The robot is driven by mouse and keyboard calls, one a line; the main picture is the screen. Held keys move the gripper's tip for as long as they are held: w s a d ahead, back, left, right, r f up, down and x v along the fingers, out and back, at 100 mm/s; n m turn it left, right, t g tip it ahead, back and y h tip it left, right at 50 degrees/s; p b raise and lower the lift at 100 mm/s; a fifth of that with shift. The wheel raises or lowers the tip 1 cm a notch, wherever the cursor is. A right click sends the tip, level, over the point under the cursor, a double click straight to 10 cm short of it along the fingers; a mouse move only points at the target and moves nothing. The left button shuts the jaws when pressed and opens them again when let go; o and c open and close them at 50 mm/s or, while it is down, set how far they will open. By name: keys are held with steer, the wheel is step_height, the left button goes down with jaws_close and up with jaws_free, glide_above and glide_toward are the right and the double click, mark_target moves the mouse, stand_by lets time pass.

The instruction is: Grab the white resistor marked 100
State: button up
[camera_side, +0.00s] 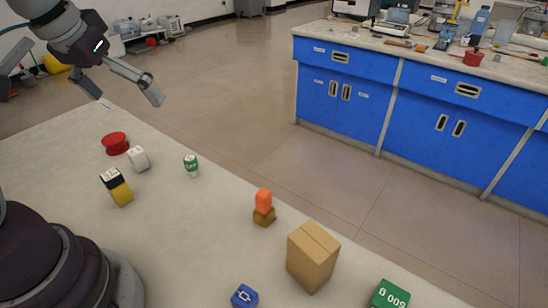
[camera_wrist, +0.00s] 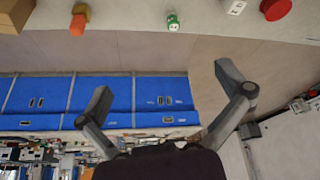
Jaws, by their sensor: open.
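A small white block (camera_side: 139,158) stands on the pale table at the left, next to a red round piece. It also shows at the top of the wrist view (camera_wrist: 236,6), cut by the edge, with a dark marking too small to read surely. My gripper (camera_side: 122,97) is high at the upper left, raised over the table's far edge. Its fingers are spread and empty, well apart from the white block. In the wrist view the open fingers (camera_wrist: 164,82) point toward the floor and the blue cabinets.
Near the white block are a red round piece (camera_side: 115,143), a black, white and yellow stack (camera_side: 117,187) and a green-white cylinder (camera_side: 191,165). Farther right are an orange piece on a brown block (camera_side: 263,205), a cardboard box (camera_side: 312,257), a blue block (camera_side: 244,296) and a green block (camera_side: 390,294).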

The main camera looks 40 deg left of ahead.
steer(key=s+d+m, duration=0.1)
steer(key=d+f+m+h, duration=0.1)
steer(key=d+m, duration=0.1)
steer(key=s+d+f+m+t, duration=0.1)
steer(key=shift+s+d+m, duration=0.2)
steer(key=shift+s+m, duration=0.1)
steer(key=c, duration=0.6)
steer(key=shift+c, duration=0.2)
steer(key=shift+r, duration=0.1)
steer(key=n+g, duration=0.6)
steer(key=n, duration=1.1)
glide_above(135, 151)
step_height(135, 151, down, 10)
steer(key=shift+a+f, duration=0.1)
steer(key=shift+a, duration=0.05)
step_height(135, 151, down, 11)
steer(key=shift+r, duration=0.15)
